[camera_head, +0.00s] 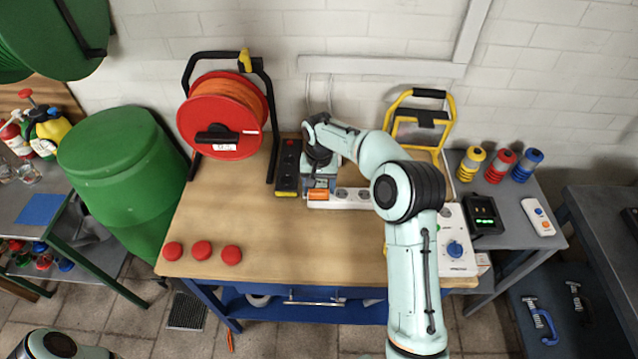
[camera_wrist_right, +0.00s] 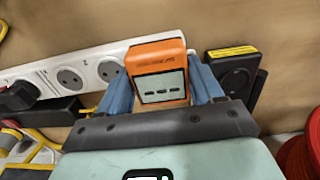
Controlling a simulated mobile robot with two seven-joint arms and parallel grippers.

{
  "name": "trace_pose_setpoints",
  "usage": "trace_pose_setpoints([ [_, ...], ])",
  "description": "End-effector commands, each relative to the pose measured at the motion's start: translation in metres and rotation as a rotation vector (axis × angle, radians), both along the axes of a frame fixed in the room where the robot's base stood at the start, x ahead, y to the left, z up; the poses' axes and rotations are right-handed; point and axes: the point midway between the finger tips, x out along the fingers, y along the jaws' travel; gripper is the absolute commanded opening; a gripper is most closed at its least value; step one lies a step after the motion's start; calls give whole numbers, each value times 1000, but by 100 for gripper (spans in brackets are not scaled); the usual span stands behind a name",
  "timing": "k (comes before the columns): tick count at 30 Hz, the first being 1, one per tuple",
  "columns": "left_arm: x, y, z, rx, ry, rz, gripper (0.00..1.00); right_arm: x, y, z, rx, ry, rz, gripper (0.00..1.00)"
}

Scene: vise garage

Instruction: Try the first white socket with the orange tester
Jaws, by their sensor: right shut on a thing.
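My right gripper (camera_head: 318,188) is shut on the orange tester (camera_head: 318,195), seen at the left end of the white socket strip (camera_head: 350,204). In the right wrist view, the blue fingers of the right gripper (camera_wrist_right: 162,90) clasp both sides of the orange tester (camera_wrist_right: 158,72). The tester covers the end of the white strip (camera_wrist_right: 125,48), so the end socket is hidden. I cannot tell whether its pins are in that socket. Two bare sockets show beside it, then a black plug (camera_wrist_right: 18,97). My left gripper is out of view.
A black socket strip (camera_head: 287,168) lies just left of the white one. A yellow-framed stand (camera_head: 420,115) is at back right. Three red caps (camera_head: 202,250) lie at front left; the bench (camera_head: 270,245) is clear between.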

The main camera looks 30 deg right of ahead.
Motion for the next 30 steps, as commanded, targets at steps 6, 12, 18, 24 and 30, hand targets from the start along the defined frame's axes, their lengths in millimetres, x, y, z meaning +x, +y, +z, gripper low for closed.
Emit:
trace_pose_setpoints([
  [6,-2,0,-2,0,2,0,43,0,0,-5,0,0,0,39],
  [12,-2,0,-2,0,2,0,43,0,0,-6,-1,-1,0,96],
  [18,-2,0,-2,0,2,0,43,0,0,-6,0,0,0,96],
  [24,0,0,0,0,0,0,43,1,0,4,-1,-2,0,96],
  [30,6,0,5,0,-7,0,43,2,0,44,-1,-7,1,96],
])
